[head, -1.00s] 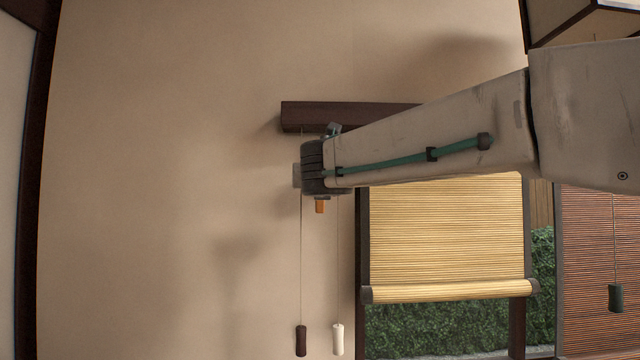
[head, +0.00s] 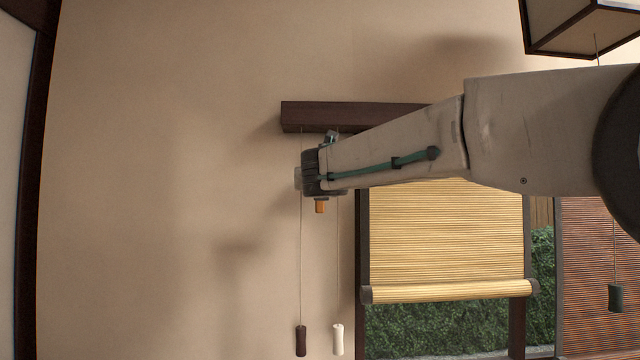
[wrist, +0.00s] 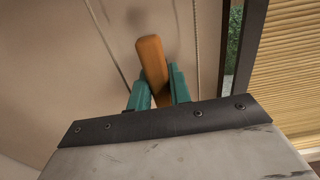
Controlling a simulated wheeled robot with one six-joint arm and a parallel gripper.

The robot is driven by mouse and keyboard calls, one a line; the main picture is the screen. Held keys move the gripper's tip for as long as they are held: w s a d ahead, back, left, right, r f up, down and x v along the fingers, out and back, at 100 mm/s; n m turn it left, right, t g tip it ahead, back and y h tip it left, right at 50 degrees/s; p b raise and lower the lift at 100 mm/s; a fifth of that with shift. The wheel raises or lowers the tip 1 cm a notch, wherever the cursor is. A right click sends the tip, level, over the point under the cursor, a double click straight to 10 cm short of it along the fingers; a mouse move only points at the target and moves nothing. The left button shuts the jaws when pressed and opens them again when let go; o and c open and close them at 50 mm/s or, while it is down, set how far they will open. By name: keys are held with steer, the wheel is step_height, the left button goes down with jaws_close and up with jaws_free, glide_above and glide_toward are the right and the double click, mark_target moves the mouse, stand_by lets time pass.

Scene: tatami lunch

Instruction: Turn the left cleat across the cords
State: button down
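The cleat, an orange-brown wooden bar (wrist: 152,58), runs up between my gripper's teal fingers (wrist: 159,88) in the wrist view. The fingers lie close on both its sides and look shut on it. The bar leans slightly, its top to the left, and lies mostly lengthwise between the two cords. A thin left cord (wrist: 101,28) and a right cord (wrist: 195,40) pass either side of it. In the head view only the cleat's lower end (head: 320,206) shows below my gripper (head: 306,178); the rest is hidden.
A dark brown handle (head: 301,340) and a white handle (head: 337,338) hang on the cords. A dark headrail (head: 340,115) is above. A straw blind (head: 445,235) hangs right over a window. A lantern (head: 580,25) hangs upper right. The wall at left is bare.

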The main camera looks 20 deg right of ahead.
steer(key=shift+m, duration=0.3)
steer(key=m, duration=0.4)
steer(key=shift+d, duration=0.25)
steer(key=m, duration=0.4)
steer(key=shift+s+d+f+m, duration=0.15)
steer(key=shift+f+m, duration=0.1)
steer(key=shift+m, duration=0.15)
steer(key=shift+d+f+m, duration=0.1)
steer(key=shift+f+m, duration=0.1)
steer(key=shift+m, duration=1.9)
steer(key=shift+d+f+m, duration=0.1)
steer(key=shift+f+m, duration=0.1)
steer(key=shift+m, duration=1.9)
steer(key=c, duration=1.3)
jaws_free()
steer(key=shift+s, duration=0.15)
